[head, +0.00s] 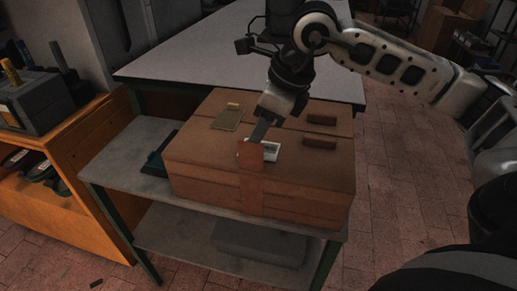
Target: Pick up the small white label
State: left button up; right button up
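The small white label (271,151) lies on top of a brown cardboard box (300,185), near the front edge of its upper face. A reddish-brown strip (251,163) beside it covers part of its left side and runs down the front of the box. My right gripper (260,132) comes down from above, with its dark fingers just behind and to the left of the label. Whether the fingers touch the label or are parted cannot be told at this size. My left gripper is not in view.
The box rests on a grey shelf table (125,163), with a grey worktop (190,62) behind. An orange cabinet (85,140) stands left. Brick floor is clear at right.

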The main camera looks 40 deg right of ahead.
aim_at(250, 149)
jog(key=x, duration=0.3)
jog(key=shift+d+f+p, duration=0.1)
jog(key=shift+f+p, duration=0.25)
jog(key=shift+f, duration=0.05)
jog(key=shift+w+f, duration=0.25)
jog(key=shift+f, duration=0.3)
grip_shut()
jog(key=shift+r, duration=0.1)
